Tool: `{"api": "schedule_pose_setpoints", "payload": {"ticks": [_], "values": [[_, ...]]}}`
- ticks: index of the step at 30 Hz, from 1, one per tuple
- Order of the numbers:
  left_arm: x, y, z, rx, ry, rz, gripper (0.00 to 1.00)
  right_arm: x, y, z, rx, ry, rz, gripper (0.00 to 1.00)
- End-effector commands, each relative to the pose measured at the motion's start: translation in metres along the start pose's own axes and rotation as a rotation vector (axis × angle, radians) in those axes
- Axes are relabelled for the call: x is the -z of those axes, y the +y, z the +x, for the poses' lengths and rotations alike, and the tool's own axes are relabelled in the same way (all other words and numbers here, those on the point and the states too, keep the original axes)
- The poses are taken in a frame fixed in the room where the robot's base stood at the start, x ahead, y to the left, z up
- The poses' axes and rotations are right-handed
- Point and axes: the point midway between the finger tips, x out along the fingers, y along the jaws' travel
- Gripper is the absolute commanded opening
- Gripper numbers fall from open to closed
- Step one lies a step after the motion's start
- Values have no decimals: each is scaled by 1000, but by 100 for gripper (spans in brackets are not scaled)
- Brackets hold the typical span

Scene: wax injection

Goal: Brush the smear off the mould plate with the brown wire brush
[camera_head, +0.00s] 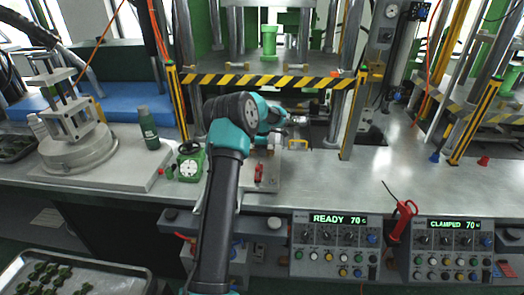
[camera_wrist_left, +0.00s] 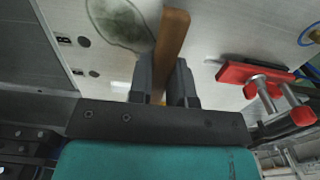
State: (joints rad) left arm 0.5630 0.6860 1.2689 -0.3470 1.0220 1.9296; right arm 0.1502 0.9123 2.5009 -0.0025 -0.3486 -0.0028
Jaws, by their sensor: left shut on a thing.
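My left gripper (camera_wrist_left: 166,82) is shut on the brown wire brush (camera_wrist_left: 172,40), whose handle stands out between the two fingers in the left wrist view. The bristles cannot be made out. The pale grey mould plate (camera_wrist_left: 222,30) lies beyond the fingers. A grey-green smear (camera_wrist_left: 120,22) shows on it, just left of the brush; I cannot tell whether they touch. In the head view my left arm covers the smear and the brush. My right gripper is out of view.
A red-handled clamp (camera_wrist_left: 255,73) sits right of the gripper, also seen in the head view (camera_head: 258,173). A green gauge block (camera_head: 190,165) and a green bottle (camera_head: 148,128) stand left of my arm. A striped bar (camera_head: 265,80) crosses the press behind. The bench at right is mostly clear.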

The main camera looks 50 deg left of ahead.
Motion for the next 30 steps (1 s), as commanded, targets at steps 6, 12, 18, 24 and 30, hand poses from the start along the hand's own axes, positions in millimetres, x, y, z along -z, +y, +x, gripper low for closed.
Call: {"api": "schedule_pose_setpoints", "payload": {"ticks": [6, 12, 18, 24, 30], "values": [[0, 0, 4, 0, 0, 0, 0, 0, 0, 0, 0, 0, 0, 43], [0, 0, 7, 0, 0, 0, 0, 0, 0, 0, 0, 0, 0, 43], [0, 0, 10, 0, 0, 0, 0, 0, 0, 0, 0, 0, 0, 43], [0, 0, 13, 0, 0, 0, 0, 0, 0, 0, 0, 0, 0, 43], [0, 0, 14, -1, 0, 0, 0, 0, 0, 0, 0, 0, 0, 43]]}}
